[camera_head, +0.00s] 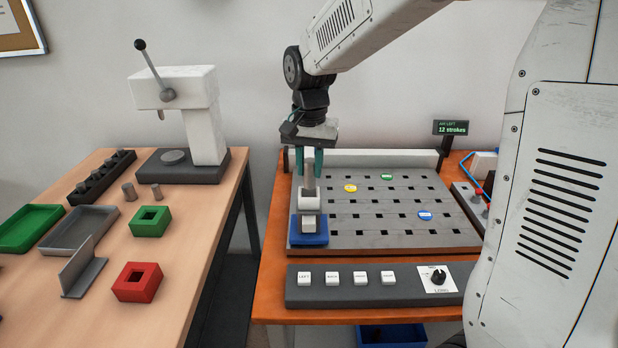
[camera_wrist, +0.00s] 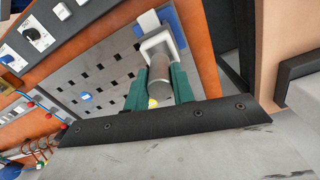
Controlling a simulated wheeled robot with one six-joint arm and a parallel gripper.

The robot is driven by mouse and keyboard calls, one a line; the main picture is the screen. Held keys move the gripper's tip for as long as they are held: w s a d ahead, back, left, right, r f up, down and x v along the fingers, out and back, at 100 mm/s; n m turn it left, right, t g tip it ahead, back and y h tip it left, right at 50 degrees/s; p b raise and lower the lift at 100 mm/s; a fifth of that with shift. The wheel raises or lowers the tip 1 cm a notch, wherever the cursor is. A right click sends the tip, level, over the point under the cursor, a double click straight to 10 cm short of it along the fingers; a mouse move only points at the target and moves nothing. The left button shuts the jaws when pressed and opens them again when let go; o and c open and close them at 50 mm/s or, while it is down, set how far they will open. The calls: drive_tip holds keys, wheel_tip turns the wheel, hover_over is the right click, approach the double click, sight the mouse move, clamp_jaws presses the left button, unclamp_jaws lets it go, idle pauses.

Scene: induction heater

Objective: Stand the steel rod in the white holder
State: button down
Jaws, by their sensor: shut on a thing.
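My gripper (camera_head: 318,160), with teal fingers, points down at the left end of the grey slotted board. It is shut on the steel rod (camera_head: 309,180), a grey cylinder held roughly upright. In the wrist view the rod (camera_wrist: 181,88) sits between the two fingers (camera_wrist: 158,88). The rod's lower end meets the white holder (camera_head: 308,210), which stands over a blue base (camera_head: 309,240). The holder's square white rim (camera_wrist: 154,43) shows around or behind the rod's far end in the wrist view. How deep the rod's end is in it, I cannot tell.
The grey slotted board (camera_head: 380,238) carries yellow, green and blue discs. A button panel with a dial (camera_head: 375,288) lies in front. A white press (camera_head: 200,120) stands on the left table, with green (camera_head: 150,221) and red (camera_head: 137,282) square blocks. A gap separates the tables.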

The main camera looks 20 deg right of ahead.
sight(309, 180)
drive_tip(key=shift+f, duration=1.75)
drive_tip(key=shift+f, duration=0.1)
drive_tip(key=shift+f, duration=0.3)
drive_tip(key=c, duration=1.2)
unclamp_jaws()
wheel_tip(309, 180, up, 13)
drive_tip(key=shift+f, duration=0.1)
drive_tip(key=s+d+f+n, duration=0.1)
drive_tip(key=s+n, duration=0.1)
drive_tip(key=s, duration=0.7)
drive_tip(key=s+d+f+n+t, duration=0.1)
drive_tip(key=s+n, duration=0.1)
drive_tip(key=s, duration=0.7)
drive_tip(key=s+d+f+n, duration=0.1)
drive_tip(key=s+f+n, duration=0.1)
drive_tip(key=s, duration=0.8)
drive_tip(key=shift+f+n, duration=0.1)
drive_tip(key=shift+n, duration=0.4)
